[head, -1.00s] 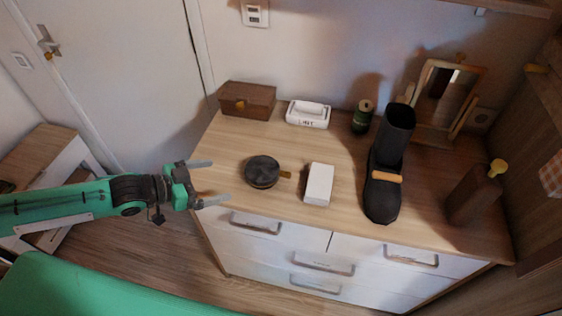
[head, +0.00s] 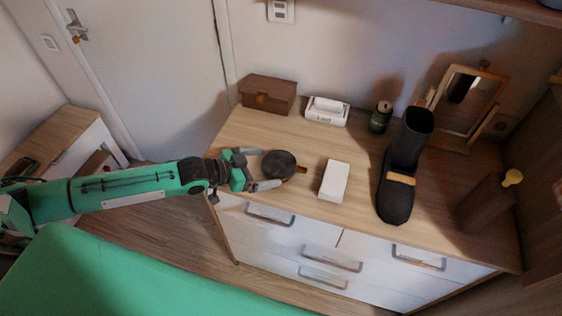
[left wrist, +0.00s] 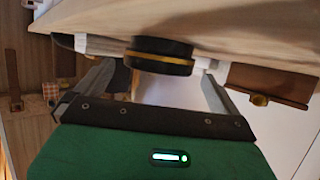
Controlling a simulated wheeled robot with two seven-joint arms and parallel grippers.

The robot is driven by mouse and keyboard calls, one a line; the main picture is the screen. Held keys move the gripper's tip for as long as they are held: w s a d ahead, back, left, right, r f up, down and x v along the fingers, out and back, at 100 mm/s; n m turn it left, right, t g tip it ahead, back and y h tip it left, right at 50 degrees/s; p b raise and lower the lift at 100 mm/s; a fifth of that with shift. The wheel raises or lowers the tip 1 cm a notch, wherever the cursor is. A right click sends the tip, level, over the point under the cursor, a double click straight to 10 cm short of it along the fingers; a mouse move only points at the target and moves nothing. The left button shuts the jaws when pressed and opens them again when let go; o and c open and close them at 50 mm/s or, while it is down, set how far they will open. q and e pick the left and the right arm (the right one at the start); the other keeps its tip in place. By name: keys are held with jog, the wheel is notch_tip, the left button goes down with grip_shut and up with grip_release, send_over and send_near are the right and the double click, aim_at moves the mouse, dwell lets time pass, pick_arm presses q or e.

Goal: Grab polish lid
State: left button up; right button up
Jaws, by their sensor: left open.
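The polish tin with its dark round lid (head: 279,164) lies on the dresser top near its left front, with a small brass-coloured tab on its right side. My left gripper (head: 266,168) is open, its two fingers pointing right at the tin. In the head view the fingertips reach about the tin's near side, one behind and one in front. In the left wrist view the tin (left wrist: 158,56) shows a dark rim with a yellow band, between and beyond the open fingers. I cannot tell whether the fingers touch it. My right gripper is not in view.
A white box (head: 334,181) lies just right of the tin. A black boot (head: 398,180) stands further right. The wooden dresser top (head: 235,138) is clear at left.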

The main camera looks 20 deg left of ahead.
aim_at(273, 165)
pick_arm(q)
jog(key=shift+w+d+f+p, duration=0.15)
jog(key=shift+w+d+p, duration=0.15)
jog(key=shift+w+d, duration=0.55)
jog(key=shift+w+d+f, duration=0.3)
jog(key=shift+d+f, duration=0.1)
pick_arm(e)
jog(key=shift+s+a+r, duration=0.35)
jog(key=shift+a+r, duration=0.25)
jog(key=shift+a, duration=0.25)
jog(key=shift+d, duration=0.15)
pick_arm(q)
jog(key=c, duration=0.7)
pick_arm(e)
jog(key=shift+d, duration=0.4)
pick_arm(q)
jog(key=shift+r, duration=0.15)
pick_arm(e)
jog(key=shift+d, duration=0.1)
